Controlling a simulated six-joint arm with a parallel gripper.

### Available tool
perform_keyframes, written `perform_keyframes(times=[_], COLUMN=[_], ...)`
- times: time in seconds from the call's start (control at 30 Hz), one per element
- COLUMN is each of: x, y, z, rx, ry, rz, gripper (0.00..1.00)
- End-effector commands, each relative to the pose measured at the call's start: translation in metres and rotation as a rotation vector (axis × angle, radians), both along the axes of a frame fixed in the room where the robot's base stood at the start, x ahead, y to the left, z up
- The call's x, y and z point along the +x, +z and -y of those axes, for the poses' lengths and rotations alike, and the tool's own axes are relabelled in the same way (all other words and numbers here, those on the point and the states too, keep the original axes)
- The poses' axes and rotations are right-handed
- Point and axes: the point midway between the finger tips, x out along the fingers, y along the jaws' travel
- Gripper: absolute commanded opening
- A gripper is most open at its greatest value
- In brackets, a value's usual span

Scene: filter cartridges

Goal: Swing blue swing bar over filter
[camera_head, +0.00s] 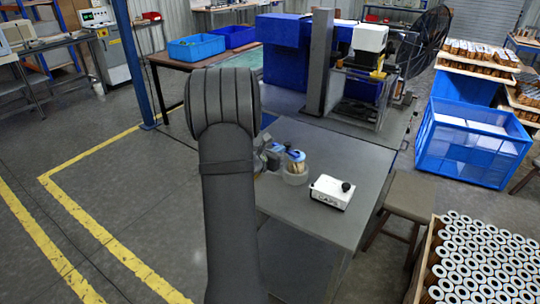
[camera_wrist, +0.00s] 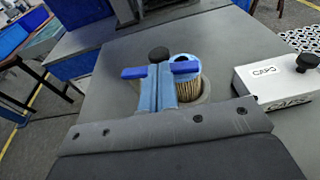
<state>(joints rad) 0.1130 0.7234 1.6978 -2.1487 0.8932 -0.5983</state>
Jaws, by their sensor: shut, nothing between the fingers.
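The filter (camera_wrist: 188,88) has pleated tan sides and a light blue top with a dark hole. It stands upright in a round holder (camera_wrist: 203,97); in the head view it (camera_head: 296,160) is on the grey table. The dark blue swing bar (camera_wrist: 184,67) lies crosswise, its right end over the filter's top and its left end out to the left. A black knob (camera_wrist: 158,54) stands behind its middle. My gripper (camera_wrist: 160,68) is shut and empty, its fingers hiding the bar's middle. I cannot tell whether they touch it. In the head view my arm partly hides the gripper.
A white box labelled CAPS (camera_wrist: 282,83) with a black knob stands right of the filter; the head view shows it (camera_head: 330,192) too. The grey table (camera_head: 345,155) has free room around them. A stool (camera_head: 412,200) and a crate of filters (camera_head: 435,255) stand to the right.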

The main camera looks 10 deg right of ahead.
Motion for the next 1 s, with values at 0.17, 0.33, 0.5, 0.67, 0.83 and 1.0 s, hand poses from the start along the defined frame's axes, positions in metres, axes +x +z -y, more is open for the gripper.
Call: perform_keyframes(times=[0.17,0.33,0.5,0.67,0.83,1.0], x=[0.009,0.01,0.01,0.01,0.013,0.013], y=[-0.002,-0.003,-0.003,-0.003,-0.003,-0.003], z=[0.01,0.011,0.011,0.021,0.037,0.036], rx=[0.0,0.0,0.0,0.0,0.001,0.001], ry=[0.0,0.001,0.001,-0.002,0.0,0.0], rz=[0.0,0.0,0.0,0.0,0.001,0.0], gripper=[0.0,0.0,0.0,0.0,0.0,0.0])
